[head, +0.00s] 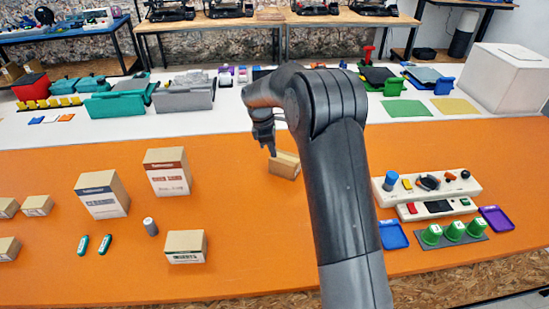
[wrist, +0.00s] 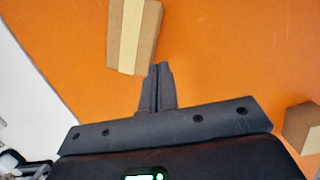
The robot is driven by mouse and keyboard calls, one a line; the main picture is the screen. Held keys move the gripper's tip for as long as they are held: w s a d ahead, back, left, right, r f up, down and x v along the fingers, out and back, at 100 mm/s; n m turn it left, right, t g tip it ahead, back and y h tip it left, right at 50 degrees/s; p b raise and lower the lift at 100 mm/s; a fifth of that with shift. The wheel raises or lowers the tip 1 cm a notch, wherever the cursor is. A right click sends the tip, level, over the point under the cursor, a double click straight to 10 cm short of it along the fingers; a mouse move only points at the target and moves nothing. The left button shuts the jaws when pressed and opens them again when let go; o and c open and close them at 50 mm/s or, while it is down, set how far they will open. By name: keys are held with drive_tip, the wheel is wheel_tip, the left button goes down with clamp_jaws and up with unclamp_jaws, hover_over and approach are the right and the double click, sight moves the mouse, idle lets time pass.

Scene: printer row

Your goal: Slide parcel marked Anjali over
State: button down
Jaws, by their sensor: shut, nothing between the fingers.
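A small brown cardboard parcel (head: 285,166) lies on the orange table top, near the middle. No name on it can be read, so I cannot tell whether it is the one marked Anjali. In the wrist view a parcel with a pale tape strip (wrist: 132,35) is just beyond my fingertips. My gripper (head: 271,153) is shut and empty, pointing down at the parcel's left end. In the wrist view its closed fingers (wrist: 159,68) are close to the parcel's near right corner; I cannot tell whether they touch it.
Two tall boxes (head: 167,172) (head: 102,195) and a smaller labelled box (head: 186,247) stand to the left. A grey cylinder (head: 150,227) is among them. A control panel (head: 427,187) and green cups (head: 453,231) are at right. Orange table between boxes and my arm is clear.

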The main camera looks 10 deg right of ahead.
sight(283, 160)
drive_tip(key=w+a+m+y, duration=0.2)
drive_tip(key=w+m+y, duration=0.1)
drive_tip(key=w+m, duration=0.75)
drive_tip(key=shift+n, duration=0.75)
drive_tip(key=f, duration=0.3)
drive_tip(key=w+f, duration=0.1)
drive_tip(key=f, duration=0.5)
drive_tip(key=shift+w+d, duration=0.15)
drive_tip(key=shift+w, duration=0.25)
drive_tip(key=shift+s+d+f, duration=0.4)
drive_tip(key=shift+s+d, duration=0.3)
drive_tip(key=shift+s, duration=0.1)
drive_tip(key=shift+s+d, duration=0.6)
drive_tip(key=shift+s, duration=0.1)
drive_tip(key=shift+s+d, duration=0.9)
drive_tip(key=shift+s, duration=0.25)
drive_tip(key=shift+s+d, duration=0.85)
drive_tip(key=shift+s, duration=0.25)
drive_tip(key=shift+w, duration=0.1)
